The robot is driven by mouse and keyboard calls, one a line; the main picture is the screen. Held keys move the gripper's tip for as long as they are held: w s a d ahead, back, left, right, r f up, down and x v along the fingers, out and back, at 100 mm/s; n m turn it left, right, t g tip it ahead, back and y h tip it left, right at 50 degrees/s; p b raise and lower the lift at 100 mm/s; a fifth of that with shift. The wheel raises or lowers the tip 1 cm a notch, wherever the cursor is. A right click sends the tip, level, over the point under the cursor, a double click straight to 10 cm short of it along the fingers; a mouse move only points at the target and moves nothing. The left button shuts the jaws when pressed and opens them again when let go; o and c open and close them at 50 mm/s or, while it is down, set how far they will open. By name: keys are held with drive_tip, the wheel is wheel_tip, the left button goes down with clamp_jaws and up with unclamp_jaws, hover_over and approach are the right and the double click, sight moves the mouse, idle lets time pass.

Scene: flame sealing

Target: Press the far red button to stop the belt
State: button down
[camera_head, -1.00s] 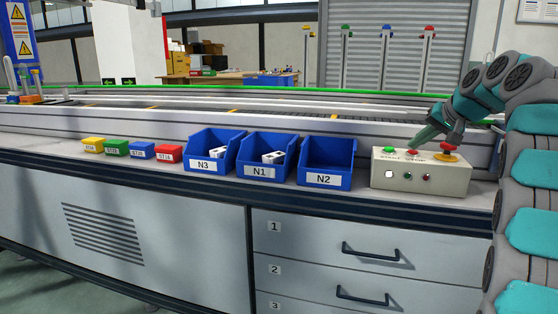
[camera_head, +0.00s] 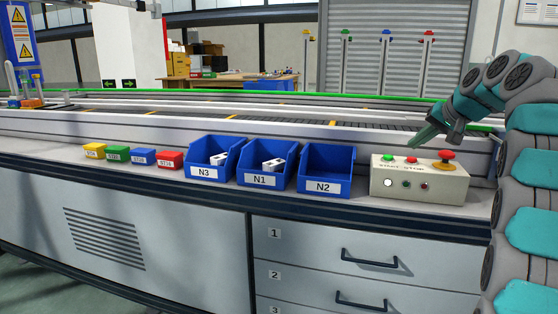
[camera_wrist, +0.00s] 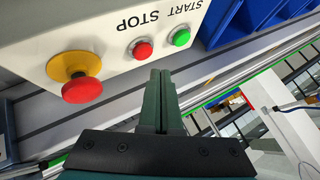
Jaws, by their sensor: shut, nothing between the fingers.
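A beige control box (camera_head: 440,190) stands at the right end of the bench. On its top are a green START button (camera_head: 389,158), a small red STOP button (camera_head: 412,160) and a larger red mushroom button (camera_head: 447,155) on a yellow base. My gripper (camera_head: 413,144) is shut and empty, just above and behind the small red button, apparently clear of it. In the wrist view, the shut fingertips (camera_wrist: 160,74) point toward the box, close to the small red button (camera_wrist: 142,49). The mushroom button (camera_wrist: 82,90) is at left and the green button (camera_wrist: 181,37) at upper right.
Blue bins N3 (camera_head: 204,174), N1 (camera_head: 262,180) and N2 (camera_head: 322,187) stand left of the box, with small coloured boxes (camera_head: 143,157) further left. The conveyor (camera_head: 270,122) runs behind. The bench strip around the control box is otherwise clear.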

sight(414, 160)
wheel_tip(414, 160, up, 5)
drive_tip(key=p, duration=0.4)
drive_tip(key=shift+r, duration=0.2)
drive_tip(key=s+a+f+n+g, duration=0.1)
drive_tip(key=s+a+f+g, duration=0.2)
drive_tip(key=s+a+f, duration=0.55)
drive_tip(key=s+a+f+g, duration=0.3)
drive_tip(key=s+a+f, duration=0.2)
drive_tip(key=s+a, duration=0.5)
drive_tip(key=s+f+n+g+h, duration=0.1)
drive_tip(key=s+f, duration=0.4)
drive_tip(key=s, duration=0.5)
drive_tip(key=s+a+f+n+g+h, duration=0.1)
drive_tip(key=s+f+g, duration=0.1)
drive_tip(key=s+f, duration=0.4)
drive_tip(key=s+a+f+n+g+h, duration=0.1)
drive_tip(key=s+f, duration=0.5)
drive_tip(key=s, duration=1)
drive_tip(key=shift+n, duration=0.5)
